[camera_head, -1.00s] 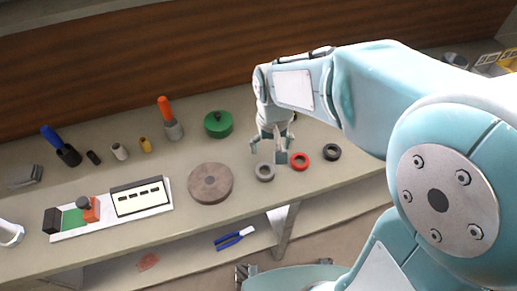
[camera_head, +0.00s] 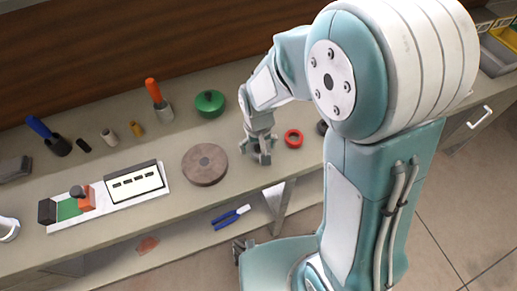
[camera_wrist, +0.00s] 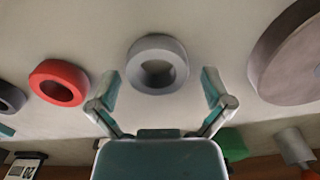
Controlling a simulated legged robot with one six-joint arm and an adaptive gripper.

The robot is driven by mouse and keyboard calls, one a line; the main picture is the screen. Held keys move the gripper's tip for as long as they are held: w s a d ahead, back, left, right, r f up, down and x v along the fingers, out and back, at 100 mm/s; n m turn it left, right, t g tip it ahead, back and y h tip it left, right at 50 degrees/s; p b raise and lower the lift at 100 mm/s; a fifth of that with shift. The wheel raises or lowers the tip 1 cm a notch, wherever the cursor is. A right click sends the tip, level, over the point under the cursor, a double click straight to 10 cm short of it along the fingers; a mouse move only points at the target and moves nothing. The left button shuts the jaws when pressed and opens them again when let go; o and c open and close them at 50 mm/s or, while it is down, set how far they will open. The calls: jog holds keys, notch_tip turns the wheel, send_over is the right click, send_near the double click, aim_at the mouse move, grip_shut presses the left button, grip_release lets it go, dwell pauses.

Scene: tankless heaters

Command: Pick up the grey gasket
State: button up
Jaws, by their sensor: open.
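The grey gasket (camera_wrist: 157,65) is a thick ring lying flat on the bench, seen in the wrist view just ahead of and between the fingertips. My gripper (camera_wrist: 161,92) is open, with one finger on each side of the gasket's near part and nothing held. In the head view my gripper (camera_head: 257,156) points down over the bench, between the brown disc and the red ring, and it hides the grey gasket there.
A red ring (camera_head: 293,138) lies close beside my gripper, with a black ring (camera_head: 321,127) beyond it. A large brown disc (camera_head: 205,165) lies on the other side. A green round object (camera_head: 209,104) stands farther back. The bench's front edge is near.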

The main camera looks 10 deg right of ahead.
aim_at(259, 147)
jog(key=shift+d+f, duration=0.1)
jog(key=shift+f, duration=0.05)
jog(key=c, duration=1)
jog(key=shift+o, duration=0.2)
jog(key=shift+r, duration=0.35)
notch_tip(259, 147, up, 3)
jog(key=shift+w+f, duration=0.1)
jog(key=shift+f, duration=0.1)
jog(key=s+d+r, duration=0.2)
jog(key=s+r, duration=0.3)
jog(key=s, duration=0.1)
jog(key=s+d+r, duration=0.3)
jog(key=s+r, duration=0.1)
jog(key=s, duration=0.3)
jog(key=shift+d+r, duration=0.3)
jog(key=shift+r, duration=0.1)
